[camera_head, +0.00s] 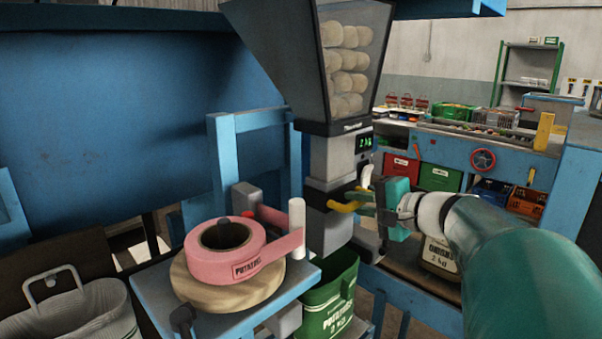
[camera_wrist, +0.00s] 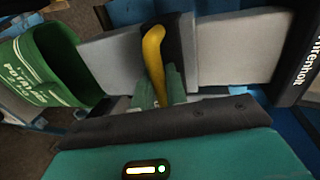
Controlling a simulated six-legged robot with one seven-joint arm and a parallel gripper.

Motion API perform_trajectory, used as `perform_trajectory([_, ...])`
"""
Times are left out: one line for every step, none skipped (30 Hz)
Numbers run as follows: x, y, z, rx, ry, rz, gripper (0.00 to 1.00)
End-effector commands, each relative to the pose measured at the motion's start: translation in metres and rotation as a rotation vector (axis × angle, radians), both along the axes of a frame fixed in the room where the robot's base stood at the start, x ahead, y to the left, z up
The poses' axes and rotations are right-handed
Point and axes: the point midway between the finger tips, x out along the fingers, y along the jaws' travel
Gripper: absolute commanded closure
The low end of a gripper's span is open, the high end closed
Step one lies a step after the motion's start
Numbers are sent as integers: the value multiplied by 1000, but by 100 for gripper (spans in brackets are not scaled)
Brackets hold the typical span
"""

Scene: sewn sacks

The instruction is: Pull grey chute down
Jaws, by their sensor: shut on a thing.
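The grey chute (camera_head: 326,232) hangs below the weighing hopper (camera_head: 350,70), its lower end just above the mouth of a green potato sack (camera_head: 327,305). It also shows in the wrist view (camera_wrist: 105,65), with the sack (camera_wrist: 50,65) at the left. A yellow handle (camera_head: 345,206) sticks out from a dark band on the chute. My gripper (camera_head: 366,203) is at the handle, coming from the right. In the wrist view, its green fingers (camera_wrist: 160,90) are shut on the yellow handle (camera_wrist: 154,55). The fingertips are partly hidden behind the handle.
A pink label roll (camera_head: 225,262) on a wooden disc stands on a blue stand left of the chute. A filled sack (camera_head: 438,255) stands behind my arm. A blue bench (camera_head: 450,150) with crates is at the back right. A grey bin (camera_head: 75,315) is at lower left.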

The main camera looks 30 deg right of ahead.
Motion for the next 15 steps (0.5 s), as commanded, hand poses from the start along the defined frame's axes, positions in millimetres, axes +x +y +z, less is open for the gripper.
perform_trajectory([1,2,-16,5,6,5,100])
perform_trajectory([1,2,-22,5,6,5,100])
perform_trajectory([0,2,-31,6,5,4,100])
perform_trajectory([1,2,-37,5,5,4,100])
perform_trajectory([1,2,-44,4,6,5,100])
perform_trajectory([1,2,-51,4,4,4,100])
perform_trajectory([1,1,-56,5,5,4,100])
perform_trajectory([0,1,-60,3,4,3,100])
perform_trajectory([0,1,-65,3,4,4,100])
perform_trajectory([0,1,-67,2,3,4,100])
perform_trajectory([1,2,-70,2,3,4,100])
perform_trajectory([1,2,-73,2,3,4,100])
perform_trajectory([1,2,-74,1,2,4,100])
perform_trajectory([1,2,-75,1,2,4,100])
perform_trajectory([0,1,-77,1,2,4,100])
